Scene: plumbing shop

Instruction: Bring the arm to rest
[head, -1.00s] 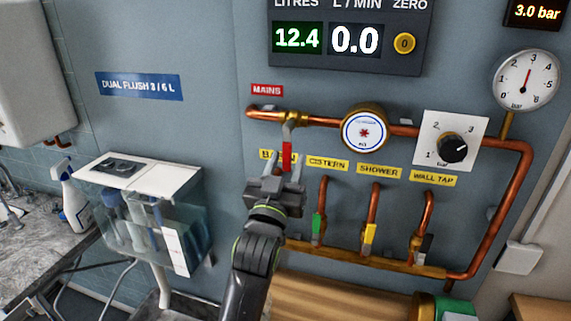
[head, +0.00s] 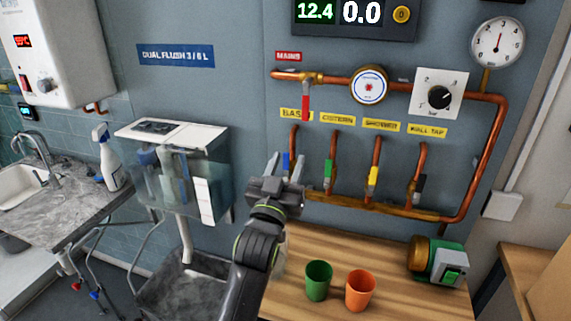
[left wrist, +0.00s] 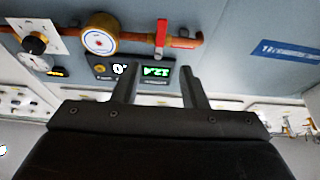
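My left arm comes up from the bottom of the head view, and its gripper (head: 283,172) is in front of the lower left of the pipework. Its two fingers stand apart with nothing between them; the left wrist view also shows the open fingers (left wrist: 157,85). The red mains lever (head: 306,101) hangs down above the gripper, clear of the fingers in the head view. The blue basin lever (head: 286,161) shows right behind the fingers; I cannot tell if they touch it. My right gripper is not in view.
A wooden bench (head: 337,245) holds a green cup (head: 318,281), an orange cup (head: 360,291) and a green pump (head: 446,264). The clear cistern (head: 172,170) is left of my arm. Copper pipes (head: 480,170) with green, yellow and black levers run along the wall.

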